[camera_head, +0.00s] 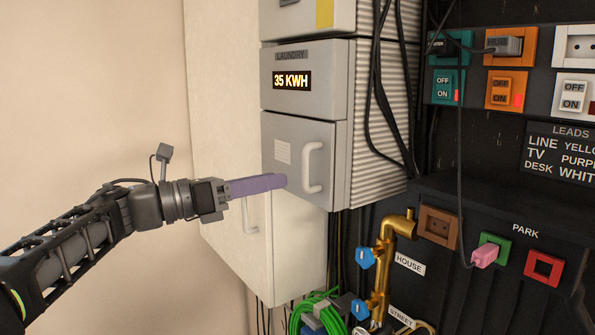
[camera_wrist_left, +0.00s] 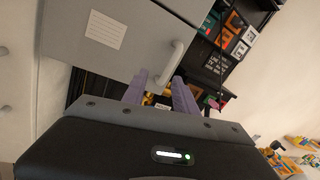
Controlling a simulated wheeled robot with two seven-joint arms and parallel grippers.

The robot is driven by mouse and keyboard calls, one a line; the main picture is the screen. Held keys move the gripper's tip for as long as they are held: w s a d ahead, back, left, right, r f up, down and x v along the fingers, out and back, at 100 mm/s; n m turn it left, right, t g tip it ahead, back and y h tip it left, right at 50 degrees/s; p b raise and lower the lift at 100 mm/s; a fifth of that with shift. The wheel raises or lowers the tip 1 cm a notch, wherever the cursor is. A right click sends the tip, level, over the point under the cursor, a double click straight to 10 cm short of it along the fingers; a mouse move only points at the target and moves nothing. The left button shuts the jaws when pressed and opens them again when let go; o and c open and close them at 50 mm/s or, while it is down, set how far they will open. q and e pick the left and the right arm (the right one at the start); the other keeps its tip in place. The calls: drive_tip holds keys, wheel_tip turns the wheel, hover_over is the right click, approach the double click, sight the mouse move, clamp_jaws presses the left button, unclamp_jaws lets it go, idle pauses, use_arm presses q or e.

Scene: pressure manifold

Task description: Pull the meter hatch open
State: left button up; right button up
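The meter hatch (camera_head: 295,150) is a grey door with a small paper label, below the 35 KWH display (camera_head: 291,81). It looks shut. Its pale upright handle (camera_head: 313,168) is on the door's right side. My left gripper (camera_head: 280,182) has purple fingers and is in front of the hatch, just left of the handle in the head view. In the left wrist view the fingers (camera_wrist_left: 159,80) are spread apart with nothing between them, and the handle (camera_wrist_left: 170,65) is just beyond the tips. Contact with the handle cannot be made out. My right gripper is not in view.
A larger pale cabinet door with its own handle (camera_head: 250,215) is below and behind my left gripper. Black cables (camera_head: 380,100) hang right of the meter box. Brass pipes with blue valves (camera_head: 366,257) and a black socket panel (camera_head: 500,215) are at lower right.

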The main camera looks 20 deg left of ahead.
use_arm(q)
drive_tip(key=s+r+m, duration=0.1)
drive_tip(key=s+a+r+m, duration=0.1)
drive_tip(key=shift+s+r+m+y, duration=0.15)
drive_tip(key=shift+s+m+y, duration=0.15)
drive_tip(key=shift+m, duration=0.1)
drive_tip(key=p+x, duration=0.2)
drive_tip(key=x, duration=0.6)
drive_tip(key=shift+s, duration=0.1)
drive_tip(key=shift+c, duration=0.2)
clamp_jaws()
